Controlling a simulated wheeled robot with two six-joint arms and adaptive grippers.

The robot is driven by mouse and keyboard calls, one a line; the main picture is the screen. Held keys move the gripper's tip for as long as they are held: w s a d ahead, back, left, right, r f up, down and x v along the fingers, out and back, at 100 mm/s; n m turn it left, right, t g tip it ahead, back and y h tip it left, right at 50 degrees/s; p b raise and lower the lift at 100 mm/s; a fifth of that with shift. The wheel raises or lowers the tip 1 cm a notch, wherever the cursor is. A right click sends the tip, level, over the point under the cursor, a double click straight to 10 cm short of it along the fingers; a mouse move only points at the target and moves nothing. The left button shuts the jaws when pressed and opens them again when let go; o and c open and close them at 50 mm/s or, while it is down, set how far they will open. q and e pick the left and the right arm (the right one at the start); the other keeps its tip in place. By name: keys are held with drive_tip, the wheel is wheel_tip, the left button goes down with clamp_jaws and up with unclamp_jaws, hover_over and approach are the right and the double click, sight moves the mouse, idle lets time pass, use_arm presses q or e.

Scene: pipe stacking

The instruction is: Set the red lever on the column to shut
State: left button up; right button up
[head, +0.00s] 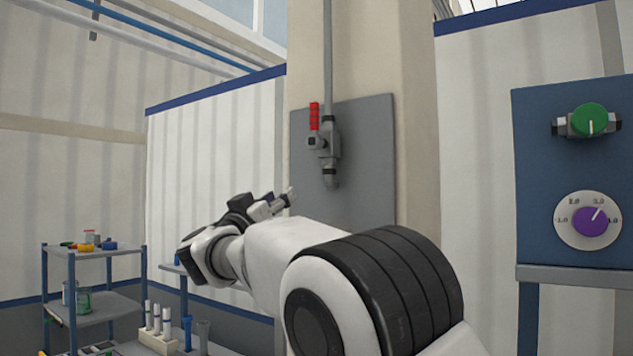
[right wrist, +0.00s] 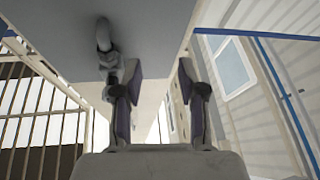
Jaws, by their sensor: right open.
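The red lever (head: 314,116) sits on a grey valve (head: 326,146) on the column (head: 413,120). The lever stands upright, alongside the vertical pipe (head: 327,50). My right gripper (head: 281,199) is below and to the left of the valve in the head view, apart from it. In the right wrist view my right gripper (right wrist: 160,84) has its two fingers spread with nothing between them. The grey pipe end (right wrist: 104,38) shows beyond the left finger there; I cannot make out the red lever in that view. My left gripper is not in view.
A grey backing plate (head: 362,170) lies behind the valve. A blue panel (head: 538,190) with a green knob (head: 590,120) and a purple dial (head: 592,221) stands at the right. A shelf (head: 88,312) with small items stands at the lower left.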

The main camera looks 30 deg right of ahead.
sight(313, 114)
drive_tip(key=s+r+m+g+h+p, duration=0.1)
drive_tip(key=s+r+m+g, duration=0.1)
drive_tip(key=s+r, duration=0.35)
drive_tip(key=s+r+m+g+h+p, duration=0.1)
drive_tip(key=s+r+m+g, duration=0.1)
drive_tip(key=r, duration=0.7)
drive_tip(key=p+x, duration=0.1)
drive_tip(key=x, duration=0.1)
drive_tip(key=p+x, duration=0.1)
drive_tip(key=x, duration=0.1)
drive_tip(key=p+x, duration=0.1)
drive_tip(key=x, duration=0.1)
drive_tip(key=shift+w+d+f, duration=0.2)
drive_tip(key=shift+w, duration=0.3)
drive_tip(key=shift+d+r, duration=0.1)
drive_tip(key=shift+d, duration=0.2)
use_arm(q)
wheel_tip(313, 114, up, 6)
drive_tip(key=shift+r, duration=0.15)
use_arm(e)
drive_tip(key=shift+s+a, duration=0.1)
drive_tip(key=shift+a, duration=0.1)
drive_tip(key=shift+c, duration=0.6)
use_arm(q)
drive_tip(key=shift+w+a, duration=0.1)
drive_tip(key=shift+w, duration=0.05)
use_arm(e)
clamp_jaws()
